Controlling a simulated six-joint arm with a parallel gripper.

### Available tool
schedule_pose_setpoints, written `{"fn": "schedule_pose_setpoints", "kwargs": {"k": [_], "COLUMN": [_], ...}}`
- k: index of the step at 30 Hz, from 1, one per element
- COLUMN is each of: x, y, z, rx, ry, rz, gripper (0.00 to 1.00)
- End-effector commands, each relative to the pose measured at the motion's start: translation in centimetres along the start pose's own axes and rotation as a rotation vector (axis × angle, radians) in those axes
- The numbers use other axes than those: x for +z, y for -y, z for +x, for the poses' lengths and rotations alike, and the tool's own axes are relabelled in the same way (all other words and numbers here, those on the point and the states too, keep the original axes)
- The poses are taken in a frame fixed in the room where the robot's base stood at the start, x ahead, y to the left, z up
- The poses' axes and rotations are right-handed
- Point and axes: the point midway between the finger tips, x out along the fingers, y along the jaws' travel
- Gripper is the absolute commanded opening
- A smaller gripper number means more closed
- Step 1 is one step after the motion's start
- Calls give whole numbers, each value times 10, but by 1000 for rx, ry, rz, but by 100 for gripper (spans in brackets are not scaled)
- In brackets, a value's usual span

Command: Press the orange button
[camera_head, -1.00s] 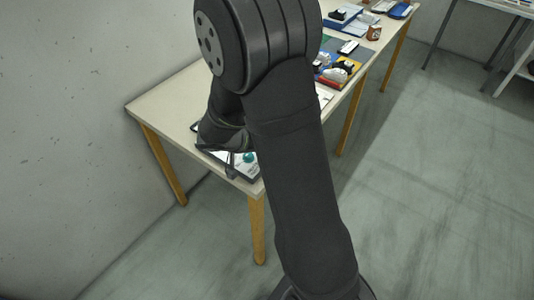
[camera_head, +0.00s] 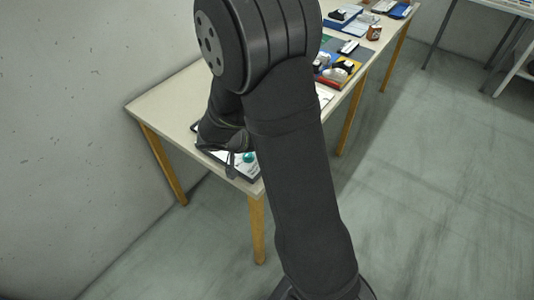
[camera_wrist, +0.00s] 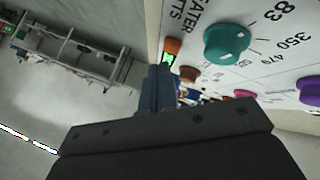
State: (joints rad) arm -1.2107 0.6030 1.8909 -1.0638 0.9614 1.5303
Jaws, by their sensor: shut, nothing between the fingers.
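The white control panel (camera_wrist: 285,62) fills the upper right of the wrist view, seen at a steep tilt. An orange button (camera_wrist: 173,46) is at its near left edge, beside a small green-lit part. My gripper (camera_wrist: 160,72) is shut and empty. Its fingertips are just below the orange button in the picture; I cannot tell whether they touch it. In the head view the panel (camera_head: 250,171) lies at the table's near end, partly hidden by my arm. My gripper (camera_head: 231,172) is over it there, and the orange button is hidden.
A teal knob (camera_wrist: 228,43) is right of the orange button. A brown-orange knob (camera_wrist: 190,73), a magenta knob (camera_wrist: 245,94) and a purple knob (camera_wrist: 310,90) are nearby on the panel. Farther along the table (camera_head: 165,97) are trays and small items. Open floor lies right.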

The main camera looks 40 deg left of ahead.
Motion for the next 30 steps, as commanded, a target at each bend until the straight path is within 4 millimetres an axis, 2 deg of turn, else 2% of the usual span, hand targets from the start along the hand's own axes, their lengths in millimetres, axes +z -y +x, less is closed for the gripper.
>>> {"fn": "schedule_pose_setpoints", "kwargs": {"k": [30], "x": [4], "y": [4], "z": [6], "rx": [0], "ry": [0], "rz": [0], "gripper": [0]}}
